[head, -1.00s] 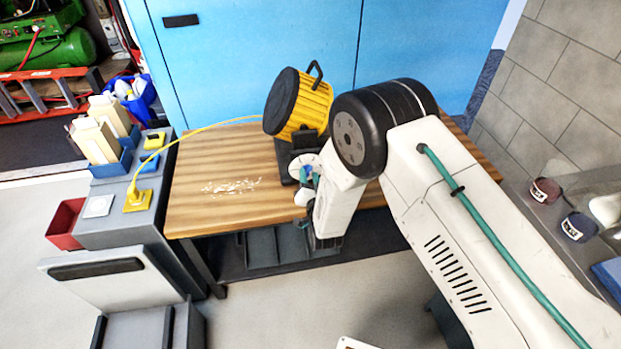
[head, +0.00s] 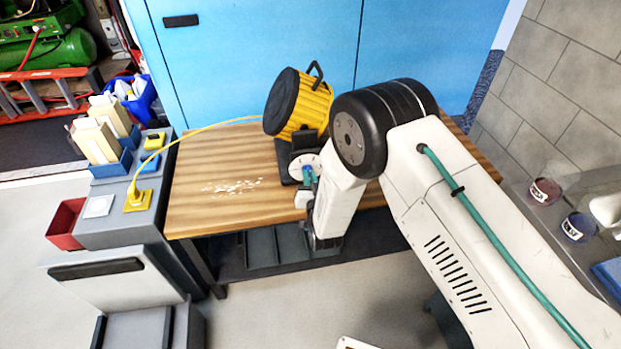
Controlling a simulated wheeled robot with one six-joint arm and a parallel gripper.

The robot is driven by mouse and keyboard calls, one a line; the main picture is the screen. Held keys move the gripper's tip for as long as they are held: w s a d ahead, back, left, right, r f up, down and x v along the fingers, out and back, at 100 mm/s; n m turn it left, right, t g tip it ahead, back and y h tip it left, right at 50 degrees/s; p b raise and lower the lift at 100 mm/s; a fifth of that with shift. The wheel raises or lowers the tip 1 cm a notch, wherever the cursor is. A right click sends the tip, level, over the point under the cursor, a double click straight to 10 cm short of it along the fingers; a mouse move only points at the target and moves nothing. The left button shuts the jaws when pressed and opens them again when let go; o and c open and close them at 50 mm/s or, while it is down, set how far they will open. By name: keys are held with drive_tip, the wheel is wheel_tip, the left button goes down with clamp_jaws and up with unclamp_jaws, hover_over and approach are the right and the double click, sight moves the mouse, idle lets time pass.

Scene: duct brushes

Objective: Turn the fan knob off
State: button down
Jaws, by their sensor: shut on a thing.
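The yellow fan (head: 311,106) with a black round front stands on the wooden bench, tilted, on a dark base. A pale round dial plate (head: 297,164) sits low on the fan's base. The small blue fan knob (head: 307,169) shows at this plate, mostly covered by my gripper. My gripper (head: 309,177) reaches it from the front right, its teal fingertips shut on the knob. The knob's pointer and the markings on the plate are too small to read. My wrist hides the right part of the fan's base.
The wooden bench (head: 220,215) carries pale scraps (head: 232,187) left of the fan. A yellow cord (head: 205,128) runs from the fan to a yellow socket box (head: 138,201) on the grey cabinet. The blue wall stands close behind.

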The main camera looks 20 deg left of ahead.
drive_tip(key=n, duration=1.6)
drive_tip(key=shift+w+d+n, duration=0.1)
drive_tip(key=shift+n, duration=2.3)
drive_tip(key=c, duration=1.5)
unclamp_jaws()
drive_tip(key=shift+f, duration=0.1)
drive_tip(key=shift+v, duration=3.9)
